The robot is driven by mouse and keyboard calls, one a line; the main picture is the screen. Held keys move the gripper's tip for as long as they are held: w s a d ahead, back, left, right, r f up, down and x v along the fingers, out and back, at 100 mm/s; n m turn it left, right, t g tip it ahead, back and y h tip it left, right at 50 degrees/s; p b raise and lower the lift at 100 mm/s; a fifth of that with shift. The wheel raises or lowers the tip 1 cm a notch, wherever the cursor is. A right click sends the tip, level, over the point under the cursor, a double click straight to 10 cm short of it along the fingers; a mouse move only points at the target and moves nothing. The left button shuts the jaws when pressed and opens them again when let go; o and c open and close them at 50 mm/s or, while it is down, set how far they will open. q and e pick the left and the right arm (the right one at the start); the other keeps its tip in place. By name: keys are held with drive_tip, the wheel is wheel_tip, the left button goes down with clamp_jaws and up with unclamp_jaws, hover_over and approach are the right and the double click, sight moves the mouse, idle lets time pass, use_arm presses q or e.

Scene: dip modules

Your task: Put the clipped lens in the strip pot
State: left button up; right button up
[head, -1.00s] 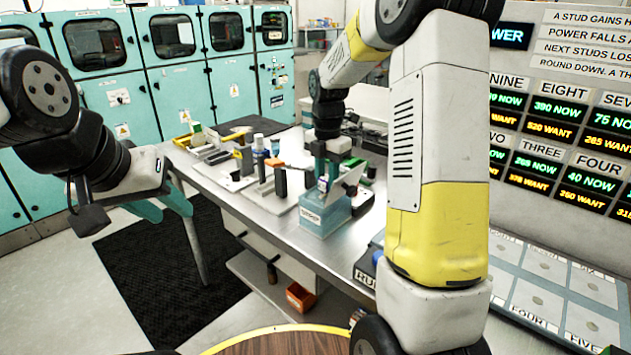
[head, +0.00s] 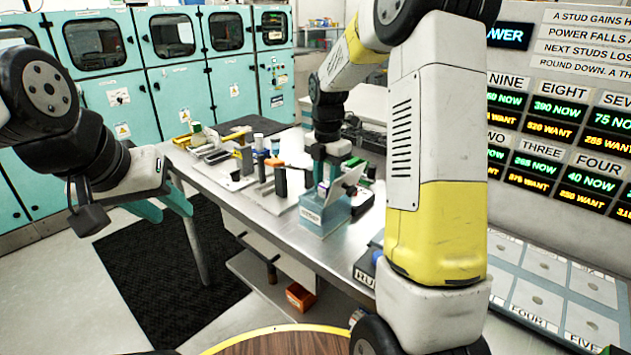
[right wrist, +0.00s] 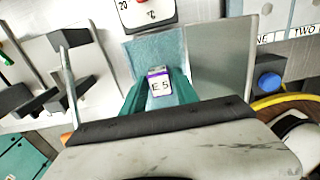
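The strip pot (head: 322,219) is a blue-teal box with a front label, standing near the table's front edge. It also shows in the right wrist view (right wrist: 150,50). My right gripper (head: 322,187) points down at the pot's top. In the right wrist view its teal fingers are shut around a small piece labelled E5 (right wrist: 160,84), which I take for the clipped lens's clip. The lens below is hidden, and I cannot tell how deep it sits in the pot. My left gripper (head: 166,208) is empty off the table's left side, its fingers apart.
A pale flat plate (head: 346,184) stands tilted at the pot's right. Holders, dark blocks and small bottles (head: 259,143) crowd the table to the left and behind. An orange bin (head: 299,296) sits on the lower shelf. A panel of numbered pads (head: 545,285) is at right.

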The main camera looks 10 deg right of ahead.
wheel_tip(320, 180, up, 11)
drive_tip(key=s+r+m+t, duration=0.2)
drive_tip(key=s+r+m, duration=0.2)
drive_tip(key=s+m, duration=0.25)
drive_tip(key=s+a+f+m+t+y, duration=0.1)
drive_tip(key=s+m+t, duration=0.3)
drive_tip(key=s+m, duration=1.3)
drive_tip(key=shift+s+a+f+m+y, duration=0.25)
drive_tip(key=shift+s+a+m+y, duration=0.15)
drive_tip(key=shift+a+m+y, duration=0.3)
